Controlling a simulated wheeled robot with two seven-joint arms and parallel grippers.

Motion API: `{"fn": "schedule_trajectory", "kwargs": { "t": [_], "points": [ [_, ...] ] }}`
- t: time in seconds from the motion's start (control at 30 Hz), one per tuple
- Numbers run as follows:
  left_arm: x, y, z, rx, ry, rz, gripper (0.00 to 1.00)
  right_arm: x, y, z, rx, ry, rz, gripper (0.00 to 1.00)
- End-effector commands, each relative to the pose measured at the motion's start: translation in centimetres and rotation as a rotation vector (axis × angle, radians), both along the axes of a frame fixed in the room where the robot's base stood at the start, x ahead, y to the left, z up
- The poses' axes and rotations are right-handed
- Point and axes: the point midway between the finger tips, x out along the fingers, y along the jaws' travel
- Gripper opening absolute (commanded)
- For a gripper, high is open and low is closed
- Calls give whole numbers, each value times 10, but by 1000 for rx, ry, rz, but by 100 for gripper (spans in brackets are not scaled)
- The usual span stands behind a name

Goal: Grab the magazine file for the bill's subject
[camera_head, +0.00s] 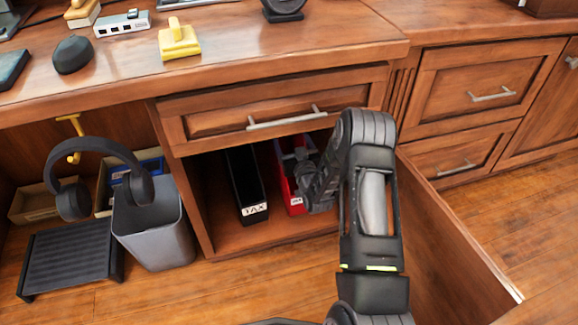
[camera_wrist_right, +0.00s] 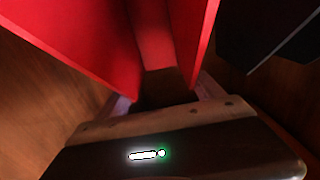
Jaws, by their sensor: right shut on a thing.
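A black magazine file (camera_head: 245,185) with a white label reading "TAX" stands in the open cabinet under the desk drawer. A red magazine file (camera_head: 291,190) stands just right of it, its small label partly hidden and unreadable. My right gripper (camera_head: 308,178) reaches into the cabinet and is shut on the red file. In the right wrist view, the fingers (camera_wrist_right: 165,95) are at the red file (camera_wrist_right: 85,40), and the black file (camera_wrist_right: 265,30) is at the upper right. My left gripper is out of view. No bill shows.
The open cabinet door (camera_head: 450,240) stands to the right of my right arm. A grey bin (camera_head: 155,235), headphones (camera_head: 95,150) on a yellow hook and a black footrest (camera_head: 70,260) are to the left. The drawer (camera_head: 270,110) above is shut.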

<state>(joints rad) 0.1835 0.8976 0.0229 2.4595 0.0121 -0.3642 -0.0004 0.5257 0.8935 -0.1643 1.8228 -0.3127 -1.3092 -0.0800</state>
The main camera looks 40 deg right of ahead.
Motion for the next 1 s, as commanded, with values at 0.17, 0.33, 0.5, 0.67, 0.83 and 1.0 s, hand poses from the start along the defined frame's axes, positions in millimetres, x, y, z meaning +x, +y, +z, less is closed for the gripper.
{"fn": "schedule_trajectory", "kwargs": {
  "t": [0.17,0.33,0.5,0.67,0.83,1.0],
  "points": [
    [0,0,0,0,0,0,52,0,0,0,0,0,0,7],
    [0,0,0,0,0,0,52,0,0,1,-1,-3,0,4],
    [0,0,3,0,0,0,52,0,0,7,-1,-3,0,4],
    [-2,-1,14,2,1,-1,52,0,0,29,-2,-5,0,4],
    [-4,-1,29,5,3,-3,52,0,0,63,-1,-4,-1,4],
    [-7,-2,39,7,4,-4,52,0,0,92,-1,-4,0,4]
  ]
}}
